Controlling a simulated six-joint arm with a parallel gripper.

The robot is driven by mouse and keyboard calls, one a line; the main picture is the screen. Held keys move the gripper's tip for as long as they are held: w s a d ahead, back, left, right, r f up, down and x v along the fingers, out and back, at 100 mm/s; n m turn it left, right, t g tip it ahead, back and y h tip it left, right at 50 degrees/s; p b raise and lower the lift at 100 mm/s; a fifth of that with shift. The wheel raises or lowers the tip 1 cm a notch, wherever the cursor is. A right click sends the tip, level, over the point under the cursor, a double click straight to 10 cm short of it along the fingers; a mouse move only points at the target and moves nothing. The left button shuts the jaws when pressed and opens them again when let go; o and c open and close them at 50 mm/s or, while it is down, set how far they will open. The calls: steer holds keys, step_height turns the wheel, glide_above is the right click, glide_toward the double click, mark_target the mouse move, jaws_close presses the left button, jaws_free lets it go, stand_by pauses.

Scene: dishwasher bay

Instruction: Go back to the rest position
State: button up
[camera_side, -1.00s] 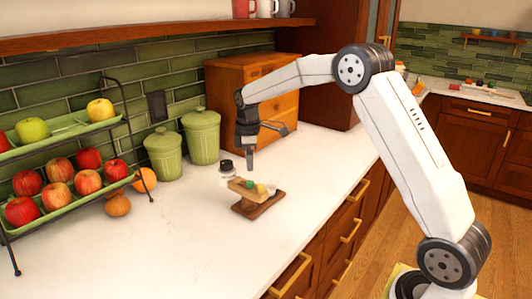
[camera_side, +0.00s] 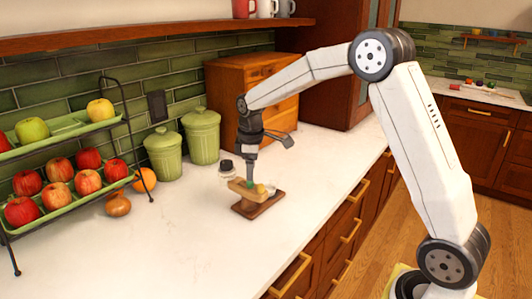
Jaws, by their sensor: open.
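My gripper (camera_side: 253,172) hangs pointing down over the white counter, just above the back of a small wooden stand (camera_side: 258,208). The stand holds a few small items, including a yellow one (camera_side: 261,189) and a green one (camera_side: 249,183). One gripper finger is in plain view; the other is hard to make out. I see nothing held. Whether the finger touches the stand or its items cannot be told from this angle. A small jar with a dark lid (camera_side: 226,166) stands just behind to the left.
Two green canisters (camera_side: 202,137) and a wooden drawer box (camera_side: 252,92) stand along the tiled wall. A two-tier fruit rack (camera_side: 72,196) is at the left, with an onion (camera_side: 118,205) beside it. A shelf (camera_side: 150,36) runs above. The front counter is clear.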

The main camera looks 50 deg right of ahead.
steer(key=s+a+f+m, duration=0.2)
steer(key=s+a, duration=0.1)
steer(key=s, duration=0.3)
steer(key=s+a+f+m+t, duration=0.1)
steer(key=s+a+f+m, duration=0.1)
steer(key=s, duration=0.5)
steer(key=s+a+f+m+t, duration=0.1)
steer(key=s+a+f+m, duration=0.1)
steer(key=s, duration=0.5)
steer(key=shift+s+a+f+m, duration=0.2)
steer(key=shift+a+f+m, duration=0.25)
steer(key=shift+a, duration=0.8)
